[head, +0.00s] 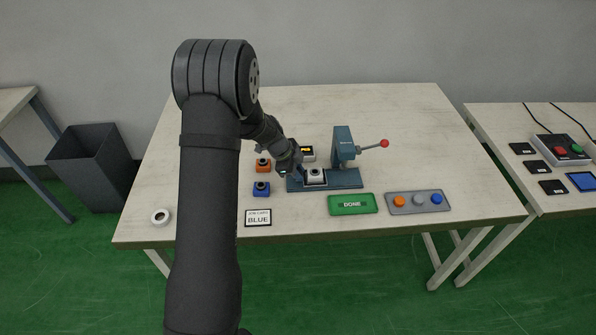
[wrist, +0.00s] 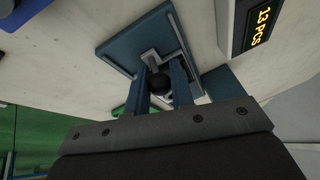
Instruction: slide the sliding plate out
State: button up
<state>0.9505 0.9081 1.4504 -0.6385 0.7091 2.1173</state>
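The blue-grey press (head: 343,147) stands on the table, with a lever ending in a red knob (head: 384,143). On its base (head: 347,179), towards the left end, is the sliding plate (head: 315,184), with a light block with a dark top (head: 315,173) on it. My gripper (head: 300,174) is at the left end of the base. In the wrist view the two fingers of my gripper (wrist: 160,85) stand on either side of a dark round knob (wrist: 160,83) near the blue base (wrist: 120,52). Whether they press on it cannot be told.
A counter display (head: 307,153) is behind my gripper and reads 13 PCS in the wrist view (wrist: 256,25). A green DONE panel (head: 352,204) and a button box (head: 418,202) lie in front.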

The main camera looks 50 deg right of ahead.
grip_shut()
jog(key=shift+w+a, duration=0.95)
jog(key=shift+w, duration=0.1)
jog(key=o, duration=0.7)
grip_release()
jog(key=shift+a, duration=0.1)
jog(key=shift+r, duration=0.1)
jog(key=shift+w+r, duration=0.1)
jog(key=shift+r, duration=0.25)
jog(key=v, duration=1.6)
jog(key=shift+a+r, duration=0.2)
jog(key=shift+a, duration=0.05)
